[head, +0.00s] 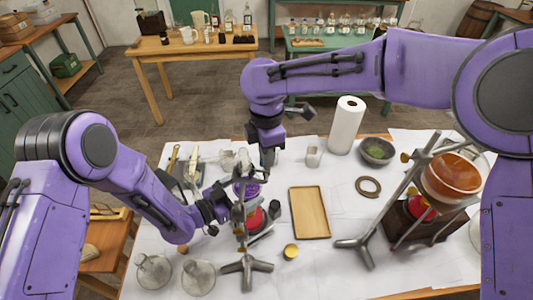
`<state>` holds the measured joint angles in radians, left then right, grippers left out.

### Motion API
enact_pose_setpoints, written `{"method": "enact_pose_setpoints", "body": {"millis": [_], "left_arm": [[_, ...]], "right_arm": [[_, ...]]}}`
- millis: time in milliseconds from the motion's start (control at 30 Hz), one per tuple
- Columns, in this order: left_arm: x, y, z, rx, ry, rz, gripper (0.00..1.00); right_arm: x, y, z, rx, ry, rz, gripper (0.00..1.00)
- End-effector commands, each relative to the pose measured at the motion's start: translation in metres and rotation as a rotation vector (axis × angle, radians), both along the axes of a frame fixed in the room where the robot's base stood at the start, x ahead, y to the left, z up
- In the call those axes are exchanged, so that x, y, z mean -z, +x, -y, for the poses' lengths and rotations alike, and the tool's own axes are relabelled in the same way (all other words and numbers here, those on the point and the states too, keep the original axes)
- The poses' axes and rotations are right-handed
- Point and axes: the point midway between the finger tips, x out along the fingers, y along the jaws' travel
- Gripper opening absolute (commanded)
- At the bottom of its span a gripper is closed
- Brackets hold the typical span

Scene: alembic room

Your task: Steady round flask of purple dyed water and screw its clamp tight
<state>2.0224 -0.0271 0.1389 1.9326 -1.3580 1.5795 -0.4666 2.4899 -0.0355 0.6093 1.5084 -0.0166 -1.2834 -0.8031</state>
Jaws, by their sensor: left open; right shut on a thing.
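The round flask of purple dyed water (252,188) is at the stand, left of the table's middle, partly hidden by my grippers and the stand. Its stand (246,266) has a grey tripod base and an upright rod; the clamp is small and hard to make out. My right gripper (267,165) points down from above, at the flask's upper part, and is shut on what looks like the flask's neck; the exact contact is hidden. My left gripper (229,205) is open, just left of the rod and beside the flask. A red object (256,221) is below the flask.
A second stand holds an orange-brown vessel (452,178). Two clear flasks (198,277) stand at the front left. A yellow-topped jar (291,251) is near the tripod.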

Motion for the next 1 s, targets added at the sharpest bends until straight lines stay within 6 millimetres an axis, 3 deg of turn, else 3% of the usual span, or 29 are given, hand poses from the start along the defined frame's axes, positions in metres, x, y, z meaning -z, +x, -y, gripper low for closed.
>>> {"method": "enact_pose_setpoints", "body": {"millis": [633,667,700,1000], "left_arm": [[0.0000,0.0000,0.0001,0.000,0.000,0.000,0.98],[0.0000,0.0000,0.0001,0.000,0.000,0.000,0.98],[0.0000,0.0000,0.0001,0.000,0.000,0.000,0.98],[0.0000,0.0000,0.0001,0.000,0.000,0.000,0.98]], "right_arm": [[-0.0003,0.0002,-0.0003,0.049,0.001,0.001,0.00],[-0.0003,0.0002,-0.0003,0.049,0.001,0.001,0.23],[-0.0003,0.0002,-0.0003,0.049,0.001,0.001,0.36],[-0.0011,0.0002,-0.0002,0.047,0.001,0.001,0.38]]}}
